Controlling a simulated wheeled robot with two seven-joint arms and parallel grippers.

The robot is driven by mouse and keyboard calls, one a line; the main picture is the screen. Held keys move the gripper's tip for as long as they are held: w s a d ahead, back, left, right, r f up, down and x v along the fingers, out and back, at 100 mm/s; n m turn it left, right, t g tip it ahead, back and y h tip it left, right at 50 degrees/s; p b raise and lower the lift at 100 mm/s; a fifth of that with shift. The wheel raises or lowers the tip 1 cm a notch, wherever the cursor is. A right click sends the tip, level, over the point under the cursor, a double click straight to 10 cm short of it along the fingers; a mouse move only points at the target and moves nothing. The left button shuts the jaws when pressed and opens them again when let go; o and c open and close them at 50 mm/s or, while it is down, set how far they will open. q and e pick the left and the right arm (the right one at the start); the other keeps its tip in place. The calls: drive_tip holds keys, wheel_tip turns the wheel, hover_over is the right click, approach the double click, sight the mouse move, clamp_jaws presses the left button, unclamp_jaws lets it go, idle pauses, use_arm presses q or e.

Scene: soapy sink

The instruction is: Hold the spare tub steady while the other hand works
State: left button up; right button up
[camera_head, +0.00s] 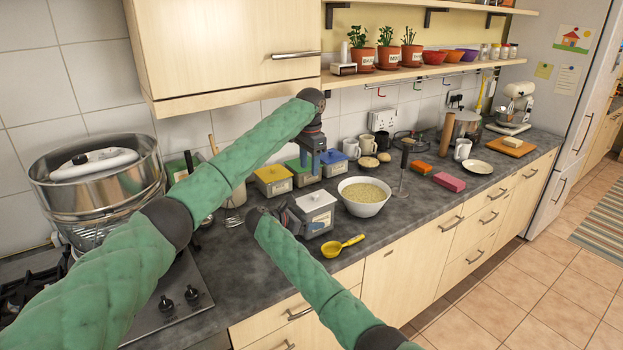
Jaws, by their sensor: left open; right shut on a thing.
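A pale grey tub (318,221) with a lid stands near the front of the dark counter; I take it to be the spare tub. My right gripper (290,219) is shut on its left side. A yellow tub (273,184), a green tub (298,178) and a blue tub (334,168) stand in a row behind it. My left gripper (314,168) points down, open, in front of the green and blue tubs as seen here. It hides part of them, and I cannot tell whether it touches either.
A white bowl (364,208) of pale yellow contents stands right of the grey tub. A yellow scoop (340,247) lies near the counter's front edge. Mugs (351,148) stand behind the bowl.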

sight(314, 194)
drive_tip(key=shift+w+f, duration=0.35)
drive_tip(key=shift+f, duration=0.05)
drive_tip(key=shift+w, duration=0.1)
drive_tip(key=shift+s+r, duration=0.55)
drive_tip(key=shift+d+f, duration=0.1)
drive_tip(key=shift+w+f, duration=0.15)
drive_tip(key=shift+w, duration=0.05)
drive_tip(key=shift+w+f, duration=0.1)
drive_tip(key=shift+r, duration=0.2)
use_arm(q)
drive_tip(key=f+m, duration=0.2)
drive_tip(key=f, duration=0.1)
drive_tip(key=d+f+m+h, duration=0.1)
drive_tip(key=f+m, duration=0.1)
drive_tip(key=f, duration=0.1)
drive_tip(key=f+m, duration=0.2)
drive_tip(key=f, duration=0.1)
drive_tip(key=shift+s+d+f+m+h, duration=0.25)
drive_tip(key=shift+s+m+h, duration=0.05)
drive_tip(key=shift+s+m, duration=0.1)
use_arm(e)
drive_tip(key=shift+f, duration=0.1)
